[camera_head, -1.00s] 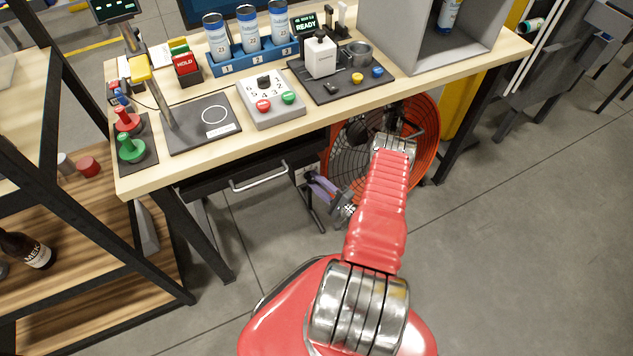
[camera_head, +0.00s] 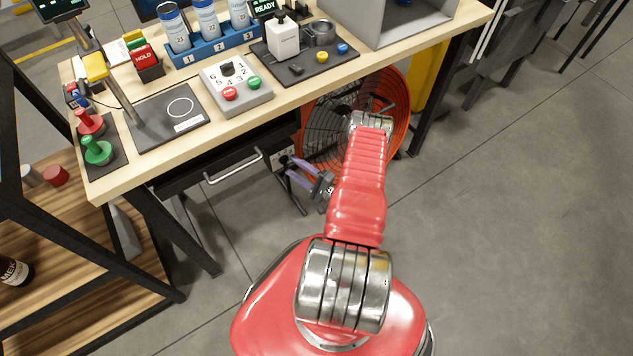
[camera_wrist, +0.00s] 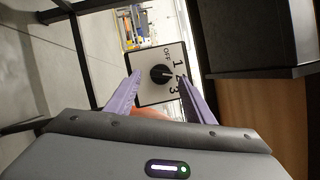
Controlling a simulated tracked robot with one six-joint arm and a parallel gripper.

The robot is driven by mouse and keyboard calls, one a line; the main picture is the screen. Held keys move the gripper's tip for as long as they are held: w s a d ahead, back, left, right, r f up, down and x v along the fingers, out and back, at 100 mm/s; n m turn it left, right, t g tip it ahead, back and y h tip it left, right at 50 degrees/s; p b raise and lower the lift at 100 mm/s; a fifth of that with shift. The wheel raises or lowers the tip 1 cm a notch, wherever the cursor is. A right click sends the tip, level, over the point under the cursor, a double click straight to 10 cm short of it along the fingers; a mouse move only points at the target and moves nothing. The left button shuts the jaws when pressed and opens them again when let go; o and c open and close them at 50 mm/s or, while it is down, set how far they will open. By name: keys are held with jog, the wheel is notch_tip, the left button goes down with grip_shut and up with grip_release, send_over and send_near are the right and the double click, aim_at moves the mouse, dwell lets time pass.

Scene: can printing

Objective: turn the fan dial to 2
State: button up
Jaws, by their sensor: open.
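The orange fan (camera_head: 396,92) stands on the floor under the bench, partly hidden behind my arm. In the wrist view, the fan dial (camera_wrist: 161,75) is a round black knob on a pale panel (camera_wrist: 146,60) marked OFF, 1, 2 and 3. Its small white mark points right and appears to face the 2. My gripper (camera_wrist: 158,79) is open, with one purple finger on each side of the knob in the picture. I cannot tell whether the fingers touch it. In the head view, my gripper (camera_head: 299,170) is low, left of the fan.
The wooden bench (camera_head: 330,82) holds a numbered control box (camera_head: 236,85), a blue can rack (camera_head: 212,49) and two stamps. A drawer handle (camera_head: 233,167) juts out left of my gripper. A shelf (camera_head: 75,265) stands at left.

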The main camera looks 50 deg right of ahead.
jog(key=s+d+f, duration=0.1)
jog(key=s, duration=1.1)
jog(key=shift+f, duration=0.35)
